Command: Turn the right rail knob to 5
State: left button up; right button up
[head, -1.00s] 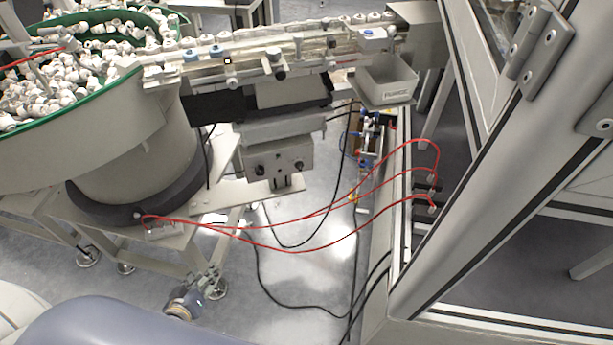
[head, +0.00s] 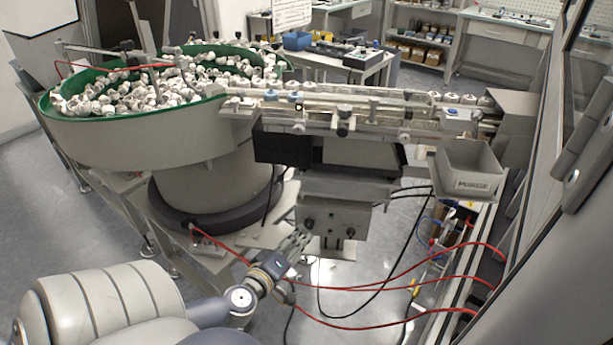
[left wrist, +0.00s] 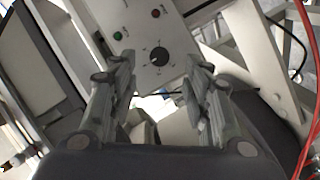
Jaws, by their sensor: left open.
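The grey rail control box (head: 335,205) hangs under the feed rail, with a left knob (head: 308,223) and a right knob (head: 350,232), both small and black. My left gripper (head: 299,238) is open and empty at the box's lower left, nearer the left knob. In the left wrist view, a round black knob (left wrist: 159,56) with dial marks shows between the open fingers (left wrist: 160,75), apart from them. A green button (left wrist: 117,36) and a red button (left wrist: 155,13) are on the same panel. I cannot tell which knob this is or read its setting. My right gripper is out of view.
The bowl feeder (head: 150,135), full of white caps, stands left of the box. Red hoses (head: 400,275) and black cables cross the space below and right. A PURGE bin (head: 468,172) hangs at the rail's right end. A machine frame edges the right side.

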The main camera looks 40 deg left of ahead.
aim_at(309, 227)
pick_arm(q)
jog(key=x, duration=0.5)
jog(key=shift+w+f, duration=0.15)
jog(key=shift+w, duration=0.15)
grip_shut()
